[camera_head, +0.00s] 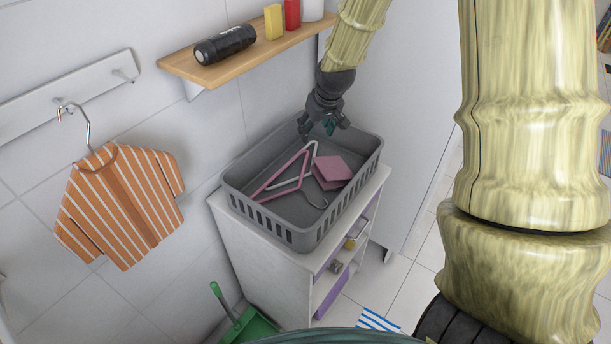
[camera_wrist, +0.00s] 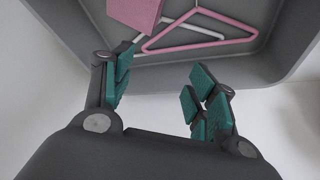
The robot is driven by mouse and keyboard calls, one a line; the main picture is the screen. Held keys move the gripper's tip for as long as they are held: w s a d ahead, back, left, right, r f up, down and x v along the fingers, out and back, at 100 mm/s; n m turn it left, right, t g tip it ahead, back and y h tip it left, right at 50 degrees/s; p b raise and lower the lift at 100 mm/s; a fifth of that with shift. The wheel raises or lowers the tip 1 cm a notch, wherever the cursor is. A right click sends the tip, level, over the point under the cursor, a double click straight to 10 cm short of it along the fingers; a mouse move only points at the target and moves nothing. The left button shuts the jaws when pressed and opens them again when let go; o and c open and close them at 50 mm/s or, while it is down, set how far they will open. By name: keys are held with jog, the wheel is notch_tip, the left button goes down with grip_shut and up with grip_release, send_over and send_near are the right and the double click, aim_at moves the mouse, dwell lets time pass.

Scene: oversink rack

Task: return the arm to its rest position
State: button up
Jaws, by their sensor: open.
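My gripper (camera_head: 322,122) is at the back right of the grey basket (camera_head: 300,238), over or near its rim, at the end of my pale yellow arm. In the wrist view my gripper (camera_wrist: 157,92) is open, with teal pads apart and nothing between them. The basket (camera_wrist: 272,76) lies just beyond the fingertips there. Inside it are a pink hanger (camera_wrist: 210,20), a white hanger (camera_wrist: 190,32) and a folded pink cloth (camera_wrist: 137,12). The head view also shows the cloth (camera_head: 332,169) and the pink hanger (camera_head: 284,174).
The basket stands on a small white cabinet (camera_head: 252,258) with drawers. A striped orange shirt (camera_head: 120,200) hangs on a wall hook rail. A green dustpan (camera_head: 250,328) is below.

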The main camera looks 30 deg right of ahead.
jog(key=shift+s+r, duration=0.2)
jog(key=shift+r, duration=0.45)
jog(key=shift+s, duration=0.15)
